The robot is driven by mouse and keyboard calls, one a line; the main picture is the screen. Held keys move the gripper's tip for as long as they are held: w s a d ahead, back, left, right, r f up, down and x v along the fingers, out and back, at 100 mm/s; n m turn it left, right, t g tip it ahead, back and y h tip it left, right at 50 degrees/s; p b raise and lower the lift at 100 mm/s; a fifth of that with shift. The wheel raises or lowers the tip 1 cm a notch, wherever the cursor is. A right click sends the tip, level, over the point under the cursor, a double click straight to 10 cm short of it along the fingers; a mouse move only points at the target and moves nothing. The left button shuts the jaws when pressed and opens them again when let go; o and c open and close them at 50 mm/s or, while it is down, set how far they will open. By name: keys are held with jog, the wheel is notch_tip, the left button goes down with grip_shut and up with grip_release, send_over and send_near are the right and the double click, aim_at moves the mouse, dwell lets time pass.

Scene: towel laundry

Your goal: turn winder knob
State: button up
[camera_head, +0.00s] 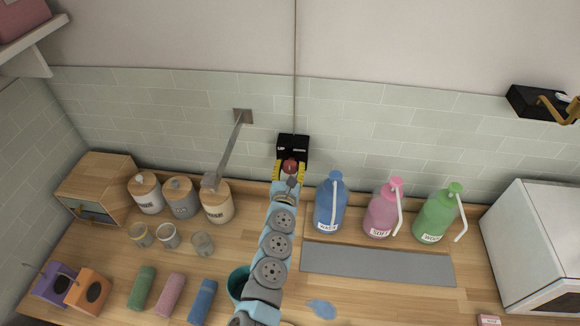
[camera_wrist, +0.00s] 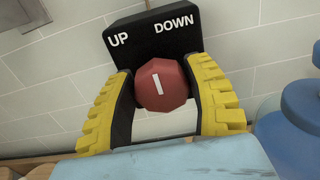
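The winder is a black box (camera_head: 293,147) on the tiled wall, with a cord running up from it. In the wrist view the black box (camera_wrist: 153,35) carries the words UP and DOWN. Its red faceted knob (camera_wrist: 161,85) has a white line that stands nearly upright, leaning slightly left. The knob also shows in the head view (camera_head: 290,166). My gripper (camera_wrist: 162,98) has its yellow and black fingers on either side of the knob. The left finger lies close to the knob's edge and the right one is also close. I cannot tell whether either finger touches it.
Blue (camera_head: 331,205), pink (camera_head: 383,212) and green (camera_head: 437,215) pump bottles stand to the right of my arm. Lidded jars (camera_head: 217,204) and a metal wall spout (camera_head: 229,150) are to the left. Rolled towels (camera_head: 171,293) lie at the front left. A grey mat (camera_head: 378,264) lies clear.

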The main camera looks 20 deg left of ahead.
jog(key=c, duration=0.5)
jog(key=shift+o, duration=0.2)
